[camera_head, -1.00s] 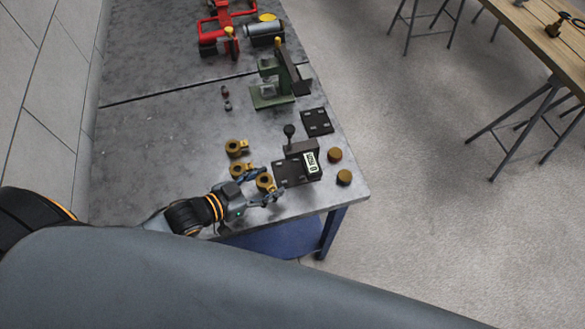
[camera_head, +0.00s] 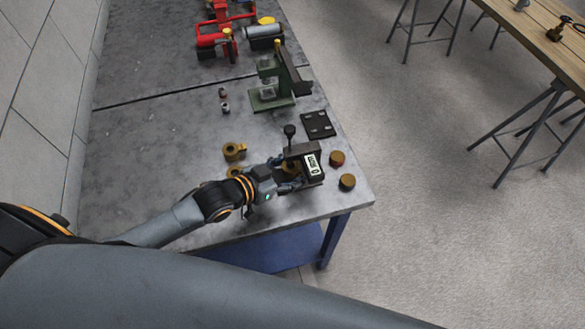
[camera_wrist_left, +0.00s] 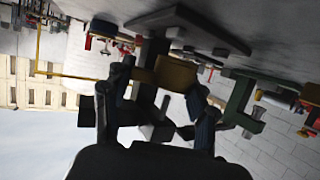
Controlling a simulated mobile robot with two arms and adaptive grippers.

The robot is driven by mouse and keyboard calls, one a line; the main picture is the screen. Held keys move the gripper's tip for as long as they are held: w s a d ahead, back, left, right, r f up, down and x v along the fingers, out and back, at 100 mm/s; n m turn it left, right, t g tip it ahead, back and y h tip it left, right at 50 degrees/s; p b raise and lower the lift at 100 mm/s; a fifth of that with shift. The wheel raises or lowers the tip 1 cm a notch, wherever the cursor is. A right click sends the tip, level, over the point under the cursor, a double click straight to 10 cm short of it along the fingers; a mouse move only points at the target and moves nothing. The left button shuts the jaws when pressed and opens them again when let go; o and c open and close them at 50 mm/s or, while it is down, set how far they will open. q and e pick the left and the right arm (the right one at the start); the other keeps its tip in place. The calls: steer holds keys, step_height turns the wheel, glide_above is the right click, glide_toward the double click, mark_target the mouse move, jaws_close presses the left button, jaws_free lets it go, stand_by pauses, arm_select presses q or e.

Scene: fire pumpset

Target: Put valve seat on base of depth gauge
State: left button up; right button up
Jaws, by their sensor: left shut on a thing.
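My left gripper (camera_head: 283,172) is shut on a brass valve seat, seen in the left wrist view (camera_wrist_left: 176,73) between the two fingers (camera_wrist_left: 160,92). It is at the depth gauge (camera_head: 312,163), which has a dark body, a white display and a black knob. The gripper covers most of the gauge's base, so I cannot tell whether the valve seat touches it. The left wrist view is upside down and shows the dark base (camera_wrist_left: 190,27) close to the valve seat. Two more brass valve seats (camera_head: 233,151) lie to the left, one partly behind my arm. My right gripper is not in view.
Small parts (camera_head: 224,107) lie left of the press. The table's (camera_head: 150,140) left middle is clear.

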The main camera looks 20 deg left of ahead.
arm_select(q)
steer(key=shift+w+f, duration=0.1)
steer(key=shift+f, duration=0.5)
steer(key=o, duration=1.5)
steer(key=shift+s+f, duration=0.15)
steer(key=shift+s, duration=0.05)
steer(key=shift+c, duration=0.2)
steer(key=shift+o, duration=0.4)
steer(key=shift+f, duration=0.1)
steer(key=shift+s, duration=0.1)
steer(key=r+b+v, duration=0.1)
steer(key=v, duration=1.1)
steer(key=shift+w+r, duration=0.25)
steer(key=shift+r, duration=0.1)
